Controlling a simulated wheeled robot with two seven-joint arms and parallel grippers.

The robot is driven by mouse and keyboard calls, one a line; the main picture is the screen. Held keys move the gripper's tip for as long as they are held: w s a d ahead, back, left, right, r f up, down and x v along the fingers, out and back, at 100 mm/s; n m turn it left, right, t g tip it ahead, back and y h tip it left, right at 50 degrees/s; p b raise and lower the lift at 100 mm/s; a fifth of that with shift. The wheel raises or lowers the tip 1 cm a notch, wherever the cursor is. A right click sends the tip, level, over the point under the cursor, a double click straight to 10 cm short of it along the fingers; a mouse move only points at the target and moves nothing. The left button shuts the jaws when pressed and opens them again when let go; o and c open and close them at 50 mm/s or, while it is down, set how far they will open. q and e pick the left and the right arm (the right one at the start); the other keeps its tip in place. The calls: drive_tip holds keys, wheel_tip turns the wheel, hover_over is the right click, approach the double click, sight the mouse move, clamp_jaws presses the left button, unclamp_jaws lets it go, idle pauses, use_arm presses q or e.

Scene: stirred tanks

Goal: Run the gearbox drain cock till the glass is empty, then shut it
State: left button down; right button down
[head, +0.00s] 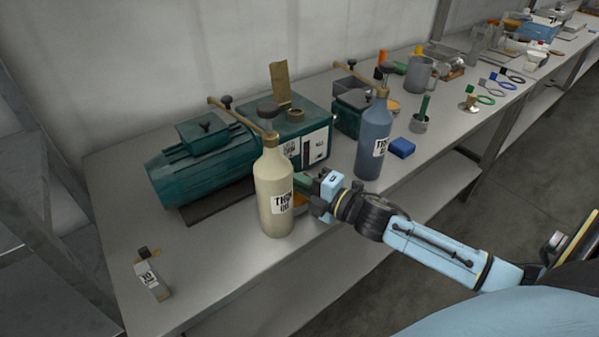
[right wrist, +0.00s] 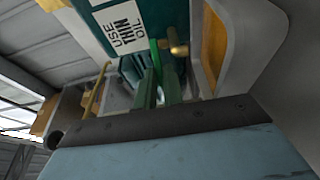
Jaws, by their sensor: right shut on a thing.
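The teal gearbox (head: 290,128) stands on the bench at the end of a ribbed teal motor (head: 200,165). A narrow dark strip (head: 318,148) on its pale front plate looks like the glass; I cannot read a level. My right gripper (head: 306,184) is low at the gearbox front, partly behind a cream bottle. In the right wrist view, its green fingers (right wrist: 158,88) are shut on a bright green lever (right wrist: 155,55), apparently the drain cock's, beside a brass fitting (right wrist: 178,48). The cock is hidden in the head view. My left gripper is out of view.
The cream bottle (head: 273,196) stands close left of my right gripper; a blue bottle (head: 373,140) stands to its right. An amber-filled pan (head: 302,201) shows below the gripper. A blue block (head: 401,148) and a small tagged item (head: 150,281) lie on the bench (head: 215,270).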

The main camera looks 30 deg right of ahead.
drive_tip(key=shift+w+a+r+m+t+h+p, duration=0.1)
drive_tip(key=shift+a+m+t+h+p, duration=0.25)
drive_tip(key=shift+m+h, duration=0.4)
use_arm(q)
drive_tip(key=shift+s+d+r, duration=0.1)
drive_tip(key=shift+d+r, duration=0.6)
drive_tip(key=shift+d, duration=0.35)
use_arm(e)
drive_tip(key=shift+w+a+m+t+h, duration=0.15)
drive_tip(key=shift+m+h, duration=0.15)
drive_tip(key=shift+h, duration=0.35)
drive_tip(key=shift+m+t+h, duration=0.1)
drive_tip(key=shift+m+h, duration=0.15)
drive_tip(key=shift+h, duration=0.35)
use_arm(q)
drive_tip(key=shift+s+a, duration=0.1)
use_arm(e)
drive_tip(key=c, duration=1.5)
unclamp_jaws()
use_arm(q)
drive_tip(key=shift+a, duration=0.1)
use_arm(e)
drive_tip(key=s, duration=0.4)
drive_tip(key=s+d, duration=0.1)
drive_tip(key=s, duration=0.4)
drive_tip(key=s+d, duration=0.1)
drive_tip(key=s, duration=0.3)
drive_tip(key=shift+s+d, duration=0.1)
drive_tip(key=shift+s, duration=0.05)
